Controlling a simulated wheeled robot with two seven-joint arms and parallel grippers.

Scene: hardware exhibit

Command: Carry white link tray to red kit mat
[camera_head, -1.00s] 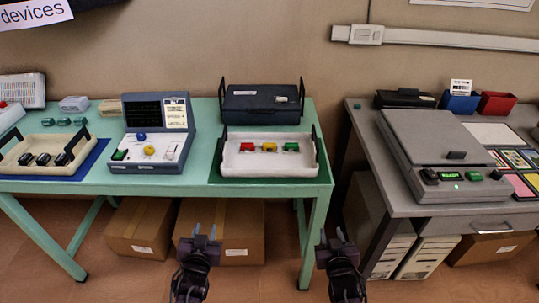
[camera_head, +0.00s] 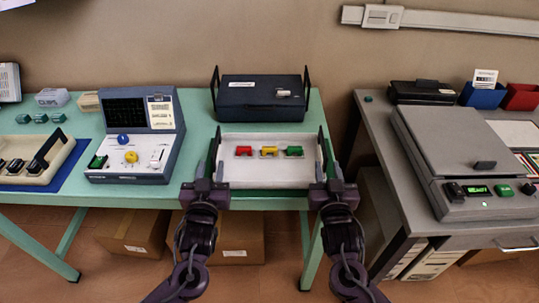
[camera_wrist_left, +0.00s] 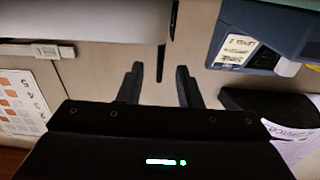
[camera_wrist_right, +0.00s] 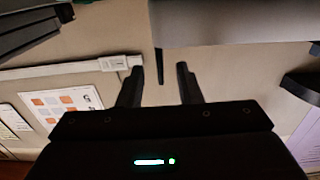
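The white link tray (camera_head: 270,175) sits on a green mat (camera_head: 268,203) on the green table, with red, yellow and green pieces inside and a dark upright handle at each end. My left gripper (camera_head: 207,167) is at the tray's left handle, and my right gripper (camera_head: 328,165) is at its right handle. Both have their fingers apart. In the left wrist view the left handle (camera_wrist_left: 161,62) shows between the open fingertips; in the right wrist view the right handle (camera_wrist_right: 159,67) does too. No red mat can be seen.
A dark blue case (camera_head: 262,98) stands behind the tray. A grey-blue console (camera_head: 137,140) is left of it, and a cream tray (camera_head: 38,172) lies farther left. A grey table (camera_head: 385,170) with a lidded device (camera_head: 455,150) stands right, across a gap.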

